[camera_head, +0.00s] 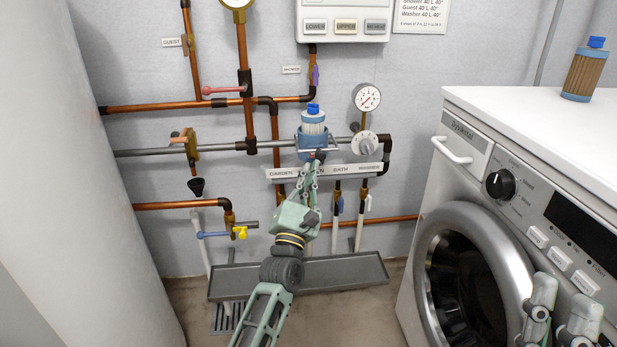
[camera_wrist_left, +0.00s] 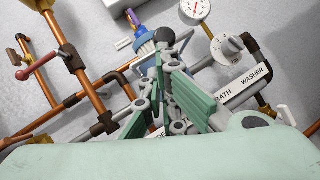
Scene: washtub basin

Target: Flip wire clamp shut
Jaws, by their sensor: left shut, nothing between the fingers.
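The filter housing (camera_head: 313,141) is a blue unit with a clear, white-lined top and a blue cap, set in the grey pipe on the back wall. A thin grey wire clamp (camera_head: 330,150) shows at its front; its exact position is hard to tell. My left gripper (camera_head: 316,163) is shut and empty, with its fingertips just in front of and below the housing. In the left wrist view the shut fingers (camera_wrist_left: 166,50) overlap the blue housing (camera_wrist_left: 146,48) and hide much of its front. My right gripper (camera_head: 560,312) is open and empty in front of the washing machine.
A label strip (camera_head: 350,171) and several valves sit below the housing. A gauge (camera_head: 367,97) and a grey dial (camera_head: 365,145) are close on its right. A grey trough (camera_head: 340,272) lies below. The washing machine (camera_head: 480,150) fills the right, with a filter cartridge (camera_head: 583,75) on top.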

